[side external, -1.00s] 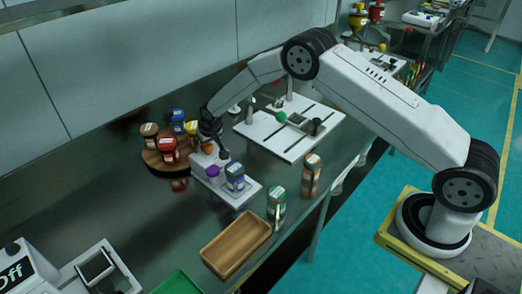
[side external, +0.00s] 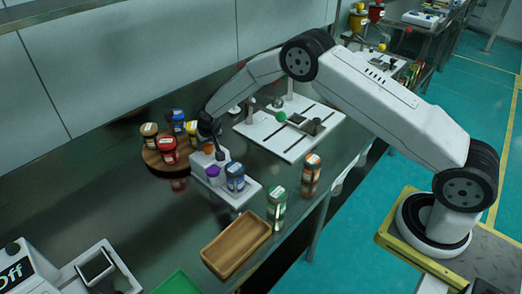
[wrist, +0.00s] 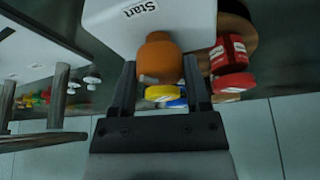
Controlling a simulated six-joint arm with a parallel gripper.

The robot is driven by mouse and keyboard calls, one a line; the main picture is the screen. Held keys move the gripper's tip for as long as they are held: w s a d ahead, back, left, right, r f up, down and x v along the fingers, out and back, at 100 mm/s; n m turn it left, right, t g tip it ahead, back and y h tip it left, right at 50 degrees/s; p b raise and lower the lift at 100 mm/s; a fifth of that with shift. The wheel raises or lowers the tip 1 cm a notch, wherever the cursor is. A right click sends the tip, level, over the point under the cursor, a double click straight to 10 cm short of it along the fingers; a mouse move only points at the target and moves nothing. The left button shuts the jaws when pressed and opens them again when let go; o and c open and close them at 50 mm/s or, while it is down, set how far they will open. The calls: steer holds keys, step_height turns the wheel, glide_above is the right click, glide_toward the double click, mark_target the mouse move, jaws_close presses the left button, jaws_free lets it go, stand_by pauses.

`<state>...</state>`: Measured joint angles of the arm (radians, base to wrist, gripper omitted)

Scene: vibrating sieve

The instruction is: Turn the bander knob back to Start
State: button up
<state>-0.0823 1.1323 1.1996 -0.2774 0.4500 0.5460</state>
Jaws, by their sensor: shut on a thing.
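The bander is a white box (side external: 199,166) on a white base plate (side external: 237,199) in the middle of the bench. Its orange knob (side external: 208,150) is on the side by my gripper (side external: 214,148). In the wrist view, the orange knob (wrist: 160,58) sits between the two dark fingers of my gripper (wrist: 160,72), which are shut on it. A label reading "Start" (wrist: 139,8), partly cut or unclear, is on the white box above the knob. A purple knob or cap (side external: 212,171) and a blue jar (side external: 235,178) are on the bander's front side. The knob's exact pointing is unclear.
A round wooden tray (side external: 154,160) with several spice jars stands close left of my gripper. A white slotted board (side external: 262,130) lies behind right. Green (side external: 276,208) and brown (side external: 311,175) jars stand near the front edge, beside a wooden tray (side external: 236,244).

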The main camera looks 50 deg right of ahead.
steer(key=shift+m, duration=0.3)
steer(key=shift+w+a+m+g+h, duration=0.15)
steer(key=shift+m+h, duration=0.4)
steer(key=shift+m, duration=0.85)
steer(key=shift+s+d+m+g+h, duration=0.1)
steer(key=shift+m+g+h, duration=0.3)
steer(key=shift+m, duration=1)
steer(key=shift+h, duration=0.25)
steer(key=o, duration=1.3)
steer(key=shift+r, duration=0.1)
steer(key=shift+v, duration=3.85)
